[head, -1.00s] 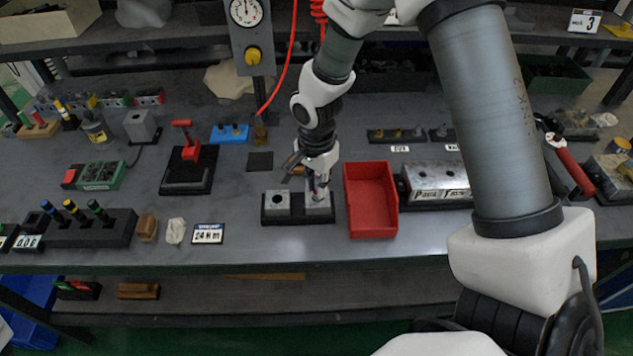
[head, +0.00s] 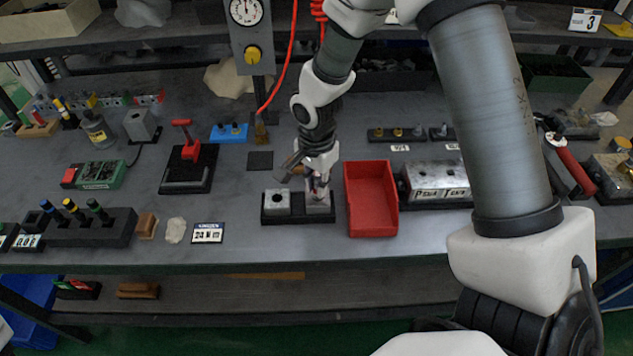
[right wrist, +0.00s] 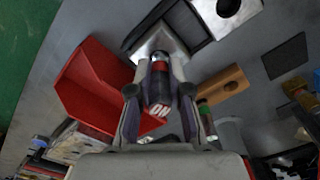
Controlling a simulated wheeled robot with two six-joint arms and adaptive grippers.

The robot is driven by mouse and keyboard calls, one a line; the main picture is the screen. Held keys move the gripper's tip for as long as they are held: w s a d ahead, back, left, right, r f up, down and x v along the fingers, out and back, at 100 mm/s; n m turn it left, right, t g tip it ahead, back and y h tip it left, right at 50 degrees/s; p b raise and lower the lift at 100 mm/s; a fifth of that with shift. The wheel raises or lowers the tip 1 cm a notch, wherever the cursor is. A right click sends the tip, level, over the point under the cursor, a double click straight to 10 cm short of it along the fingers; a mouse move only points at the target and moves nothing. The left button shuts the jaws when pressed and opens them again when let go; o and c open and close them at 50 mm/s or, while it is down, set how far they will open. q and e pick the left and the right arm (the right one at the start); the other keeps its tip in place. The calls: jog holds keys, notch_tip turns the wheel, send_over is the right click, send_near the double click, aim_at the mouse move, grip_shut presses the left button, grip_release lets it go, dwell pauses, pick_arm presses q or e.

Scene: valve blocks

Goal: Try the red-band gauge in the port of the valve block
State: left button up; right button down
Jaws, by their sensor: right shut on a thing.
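The red-band gauge (right wrist: 159,84) is dark, with a red band and white lettering on its near end. My right gripper (right wrist: 158,95) is shut on it. In the head view my right gripper (head: 318,180) is low over the right-hand block of the valve block pair (head: 319,207). In the right wrist view the gauge's far end is at the top face of this metal block (right wrist: 153,45). The port is hidden, so I cannot tell how deep the gauge sits. The left-hand block (head: 277,204) has an open round hole. My left gripper is out of view.
A red tray (head: 371,200) stands just right of the valve blocks. A dark rack (head: 85,226) with colour-banded gauges stands at the left. The table in front of the black base is clear.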

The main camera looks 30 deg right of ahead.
aim_at(317, 175)
jog(key=shift+r, duration=0.1)
dwell(0.3)
jog(key=shift+r+p, duration=2.45)
jog(key=shift+r, duration=0.5)
jog(key=shift+s, duration=0.15)
